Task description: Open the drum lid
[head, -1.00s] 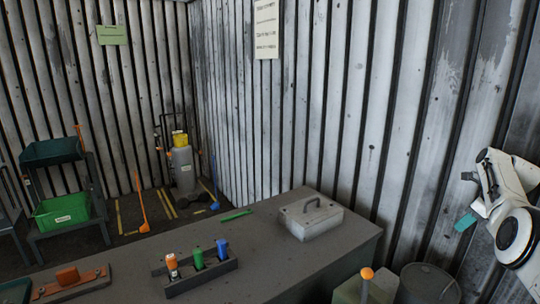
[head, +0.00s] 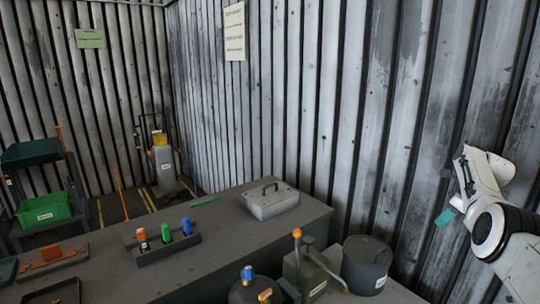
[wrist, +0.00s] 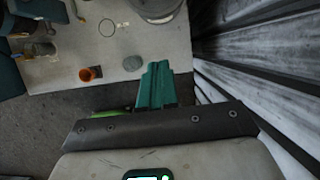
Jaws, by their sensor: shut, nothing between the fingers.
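A dark grey drum (head: 366,272) stands on a surface at the lower right of the head view. Its lid (head: 367,250) lies flat on top and looks closed. My gripper (head: 445,217), with teal fingers, is above and to the right of the drum in the head view, apart from it. In the wrist view the teal fingers (wrist: 155,85) are together with nothing between them. A round metallic thing (wrist: 158,8) is cut off at the top of that view; I cannot tell if it is the drum.
A green-grey box (head: 305,275) with an orange knob on a post stands left of the drum. A long dark bench (head: 225,232) carries a handled grey case (head: 271,200) and a bottle rack (head: 165,250). A corrugated metal wall (head: 390,130) rises close behind the drum.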

